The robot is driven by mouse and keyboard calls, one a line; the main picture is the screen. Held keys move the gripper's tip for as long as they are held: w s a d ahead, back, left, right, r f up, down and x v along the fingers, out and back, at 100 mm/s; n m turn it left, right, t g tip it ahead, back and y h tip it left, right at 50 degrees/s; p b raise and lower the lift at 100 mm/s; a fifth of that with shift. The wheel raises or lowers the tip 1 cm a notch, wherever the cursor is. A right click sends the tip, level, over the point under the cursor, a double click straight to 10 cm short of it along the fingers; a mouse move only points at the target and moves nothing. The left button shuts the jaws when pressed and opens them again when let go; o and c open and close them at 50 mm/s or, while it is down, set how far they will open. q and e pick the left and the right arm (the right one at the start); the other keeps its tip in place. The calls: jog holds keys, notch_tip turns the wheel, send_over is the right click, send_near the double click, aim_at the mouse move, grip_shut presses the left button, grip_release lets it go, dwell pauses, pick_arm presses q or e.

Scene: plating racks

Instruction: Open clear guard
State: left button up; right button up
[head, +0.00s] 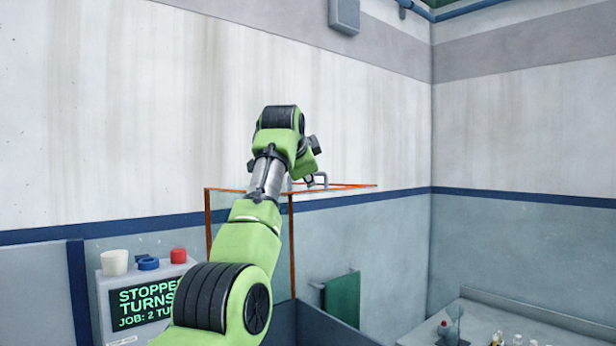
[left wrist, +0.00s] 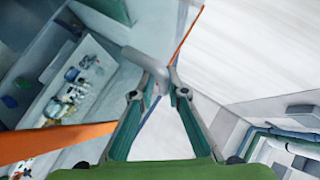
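The clear guard (head: 250,190) is a see-through panel with thin orange edges, behind my left arm in the head view. Its upright orange edges stand at the left, and another orange-edged part runs nearly level to the right, seen almost edge-on. A grey handle (head: 320,179) shows on that part. My left gripper is at the handle, its fingertips mostly hidden by the wrist in the head view. In the left wrist view the fingers (left wrist: 165,77) come together on the grey handle (left wrist: 138,60), with orange edges on both sides. My right gripper is not in view.
A control box with a green-text screen (head: 145,300) stands at lower left, with white, blue and red knobs on top. A green panel (head: 342,298) hangs right of the arm. A bench (head: 480,318) with small items is at lower right.

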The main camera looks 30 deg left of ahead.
pick_arm(q)
jog(key=shift+s+d+r, duration=0.1)
jog(key=shift+s+r, duration=0.1)
jog(key=shift+s, duration=0.2)
jog(key=v, duration=1.1)
